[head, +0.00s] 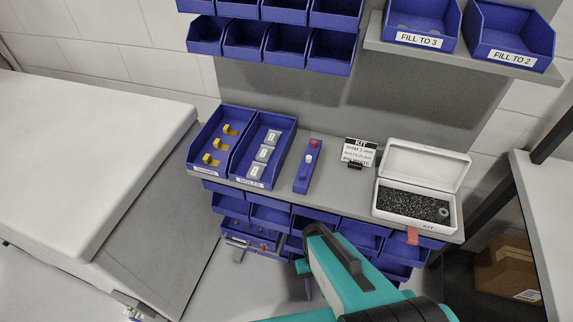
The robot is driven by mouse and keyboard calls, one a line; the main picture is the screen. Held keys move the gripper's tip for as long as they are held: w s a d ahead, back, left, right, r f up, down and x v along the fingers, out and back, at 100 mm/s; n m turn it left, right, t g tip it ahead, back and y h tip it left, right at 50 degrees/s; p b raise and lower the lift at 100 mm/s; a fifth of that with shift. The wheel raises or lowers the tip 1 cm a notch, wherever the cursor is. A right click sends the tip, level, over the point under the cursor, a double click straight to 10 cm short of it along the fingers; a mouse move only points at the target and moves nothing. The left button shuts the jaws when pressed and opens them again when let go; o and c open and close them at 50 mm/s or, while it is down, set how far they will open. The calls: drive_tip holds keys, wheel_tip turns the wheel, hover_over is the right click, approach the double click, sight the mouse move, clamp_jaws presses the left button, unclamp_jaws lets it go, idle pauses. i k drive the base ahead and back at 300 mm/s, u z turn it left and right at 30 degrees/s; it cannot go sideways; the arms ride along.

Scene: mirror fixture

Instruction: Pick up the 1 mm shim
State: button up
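The left blue bin (194,160) on the bench shelf holds three small yellow pieces, at the back (229,130), in the middle (216,144) and at the front (210,160). They lie apart. The bin's front label is too small to read surely, and I cannot tell which piece, if any, is the 1 mm shim. The bin beside it (236,165) holds three pale grey packets (263,153). My teal arm rises from the bottom, in front of the bench. Part of its end (303,268) shows low beside the lower bins; the fingertips are not clear.
A card headed KIT (361,151) and a small blue holder (307,172) stand mid-shelf. An open white kit box (387,212) with dark foam and a grey ring (444,211) is at right. More blue bins hang above and below. A white-topped table (90,150) is at left.

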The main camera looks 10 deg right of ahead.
sight(217, 144)
drive_tip(key=z, duration=0.25)
drive_tip(key=k, duration=1.3)
drive_tip(key=u, duration=0.4)
drive_tip(key=i, duration=1.55)
drive_tip(key=u, duration=0.05)
